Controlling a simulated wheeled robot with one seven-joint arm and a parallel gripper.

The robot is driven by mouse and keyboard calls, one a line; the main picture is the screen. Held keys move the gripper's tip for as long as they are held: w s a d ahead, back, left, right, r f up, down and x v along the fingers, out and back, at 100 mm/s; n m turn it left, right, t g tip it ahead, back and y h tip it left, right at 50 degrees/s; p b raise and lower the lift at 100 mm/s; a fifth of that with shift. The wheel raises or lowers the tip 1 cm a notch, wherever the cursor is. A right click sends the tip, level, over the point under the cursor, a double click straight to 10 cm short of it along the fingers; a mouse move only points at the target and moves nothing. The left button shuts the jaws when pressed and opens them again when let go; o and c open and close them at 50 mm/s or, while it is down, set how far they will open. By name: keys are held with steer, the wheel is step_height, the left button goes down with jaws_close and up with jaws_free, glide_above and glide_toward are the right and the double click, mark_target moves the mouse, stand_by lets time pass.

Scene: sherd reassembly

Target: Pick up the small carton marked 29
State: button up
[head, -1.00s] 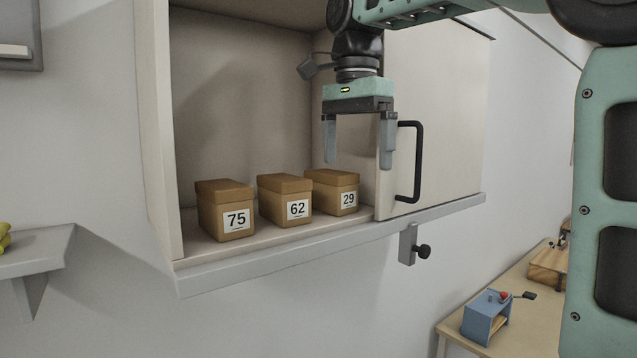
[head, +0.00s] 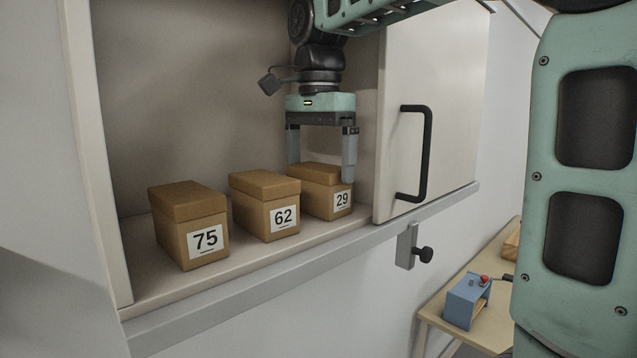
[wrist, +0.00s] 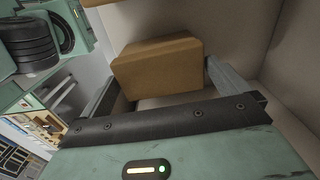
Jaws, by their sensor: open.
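The small carton marked 29 (head: 322,190) is a brown lidded box with a white label, standing at the right of the row on the cabinet shelf. My gripper (head: 321,172) is open, pointing down over this carton. In the head view one finger shows at the carton's front right, near its label, and the other behind its left part. In the wrist view a brown carton (wrist: 158,68) lies between the open fingers. I cannot tell whether either finger touches it.
The cartons marked 62 (head: 265,207) and 75 (head: 188,226) stand to the left, the 62 close by. A cabinet door (head: 455,100) with a black handle (head: 427,150) is just right of my gripper. A blue box (head: 465,300) sits on a table at lower right.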

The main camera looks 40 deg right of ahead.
mark_target(319, 167)
steer(key=shift+f+p, duration=0.65)
steer(key=shift+f, duration=1.15)
steer(key=c, duration=0.9)
steer(key=shift+o, duration=0.2)
steer(key=shift+d+r, duration=0.1)
steer(key=shift+r, duration=0.05)
